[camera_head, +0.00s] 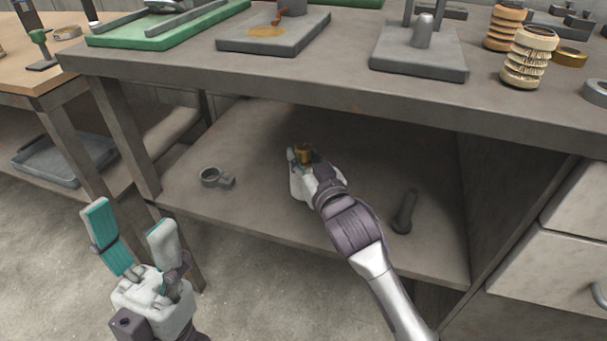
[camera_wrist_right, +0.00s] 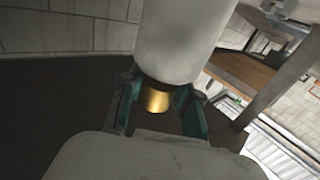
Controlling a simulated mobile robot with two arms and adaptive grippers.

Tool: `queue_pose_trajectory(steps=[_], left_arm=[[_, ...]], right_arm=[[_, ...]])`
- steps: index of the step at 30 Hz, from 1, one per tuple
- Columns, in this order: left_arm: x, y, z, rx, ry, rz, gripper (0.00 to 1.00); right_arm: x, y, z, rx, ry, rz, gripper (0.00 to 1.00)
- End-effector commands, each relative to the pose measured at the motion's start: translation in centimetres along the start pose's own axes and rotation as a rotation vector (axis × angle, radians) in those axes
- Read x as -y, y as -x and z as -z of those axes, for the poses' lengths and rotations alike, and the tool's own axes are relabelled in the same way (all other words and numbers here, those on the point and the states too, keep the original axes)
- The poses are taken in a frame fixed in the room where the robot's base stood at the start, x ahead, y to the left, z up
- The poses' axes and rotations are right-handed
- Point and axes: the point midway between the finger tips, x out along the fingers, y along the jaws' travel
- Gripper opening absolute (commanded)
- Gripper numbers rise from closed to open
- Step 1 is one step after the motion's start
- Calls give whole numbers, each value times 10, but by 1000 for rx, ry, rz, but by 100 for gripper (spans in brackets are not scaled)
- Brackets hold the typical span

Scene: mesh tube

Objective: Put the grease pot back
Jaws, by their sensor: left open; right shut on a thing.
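The grease pot (camera_head: 304,152) is a small brass-coloured cylinder over the lower shelf (camera_head: 265,215) of the workbench. My right gripper (camera_head: 302,158) reaches in under the benchtop and is shut on the pot. In the right wrist view the brass pot (camera_wrist_right: 158,99) sits between the teal fingers of the right gripper (camera_wrist_right: 160,104); part of it is hidden. I cannot tell whether the pot touches the shelf. My left gripper (camera_head: 135,232) is open and empty, low in front of the bench at the left.
On the lower shelf, a grey ring-shaped part (camera_head: 212,177) lies at the left and a dark rod-like tool (camera_head: 405,212) at the right. The benchtop (camera_head: 340,82) overhangs the shelf. Bench legs (camera_head: 125,132) stand at the left; drawers (camera_head: 565,255) are at the right.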

Motion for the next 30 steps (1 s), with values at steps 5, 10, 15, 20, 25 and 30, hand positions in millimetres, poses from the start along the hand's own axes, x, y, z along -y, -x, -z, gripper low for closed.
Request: queue_pose_trajectory(steps=[5, 10, 15, 20, 25, 30], left_arm=[[0, 18, -4, 1, 0, 0, 67], [0, 12, -6, -23, -4, -10, 67], [0, 11, -6, -21, -3, -10, 67], [0, 11, -6, -21, -3, -10, 67], [0, 11, -6, -21, -3, -10, 67], [0, 11, -6, -21, -3, -10, 67]], right_arm=[[0, 0, -28, 0, 1, 1, 0], [0, 0, -38, -2, 1, 1, 0], [0, 0, -37, -1, 0, 1, 0], [0, 0, -41, 1, 0, 1, 39], [0, 0, -40, 2, 0, 1, 57], [0, 0, -40, 1, 0, 1, 57]])
